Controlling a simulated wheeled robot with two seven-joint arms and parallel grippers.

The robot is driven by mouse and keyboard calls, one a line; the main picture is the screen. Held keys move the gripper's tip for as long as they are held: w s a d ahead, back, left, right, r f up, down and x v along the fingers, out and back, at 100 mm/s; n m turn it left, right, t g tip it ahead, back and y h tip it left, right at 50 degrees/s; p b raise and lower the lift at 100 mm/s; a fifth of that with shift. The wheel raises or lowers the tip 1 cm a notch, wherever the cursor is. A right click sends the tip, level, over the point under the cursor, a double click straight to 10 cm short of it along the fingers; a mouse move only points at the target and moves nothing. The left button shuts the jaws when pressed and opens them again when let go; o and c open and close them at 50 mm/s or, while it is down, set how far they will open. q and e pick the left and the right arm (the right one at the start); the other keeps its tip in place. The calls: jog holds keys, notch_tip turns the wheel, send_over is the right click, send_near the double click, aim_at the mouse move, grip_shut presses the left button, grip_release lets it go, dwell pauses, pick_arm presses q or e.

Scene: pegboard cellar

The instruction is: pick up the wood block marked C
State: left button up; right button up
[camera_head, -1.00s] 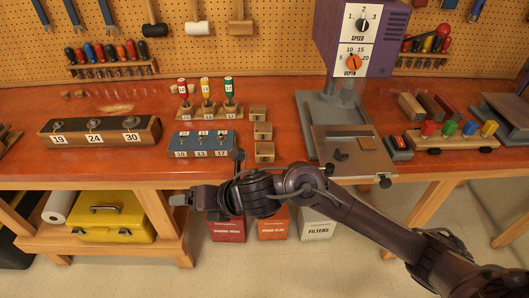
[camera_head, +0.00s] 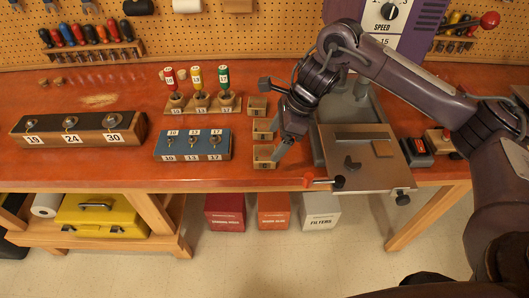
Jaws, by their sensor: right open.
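Three small light wood blocks stand in a column on the orange bench: a back one (camera_head: 257,105), a middle one (camera_head: 262,129) and a front one (camera_head: 263,153). Their letters are too small to read, so I cannot tell which is marked C. My right gripper (camera_head: 279,158) points down at the right side of the front block, with its fingers overlapping that block's right edge in the picture. It is open, and I cannot tell whether it touches the block. My left gripper is not in view.
A blue-topped rack (camera_head: 193,144) and a screwdriver stand (camera_head: 203,104) are left of the blocks. The drill press's metal table (camera_head: 362,150) is close on the right.

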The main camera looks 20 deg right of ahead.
aim_at(265, 153)
jog(key=shift+a+f, duration=0.3)
jog(key=shift+f, duration=0.1)
jog(key=x, duration=0.2)
jog(key=shift+w+a+f+p, duration=0.1)
jog(key=shift+w+f+p, duration=0.1)
jog(key=shift+w+p, duration=0.1)
jog(key=shift+p+x, duration=0.3)
jog(key=shift+x, duration=0.85)
jog(key=shift+w, duration=0.1)
jog(key=shift+c, duration=1.8)
jog(key=c, duration=0.5)
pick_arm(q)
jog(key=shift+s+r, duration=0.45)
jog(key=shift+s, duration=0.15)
pick_arm(e)
jog(key=shift+c, duration=1.1)
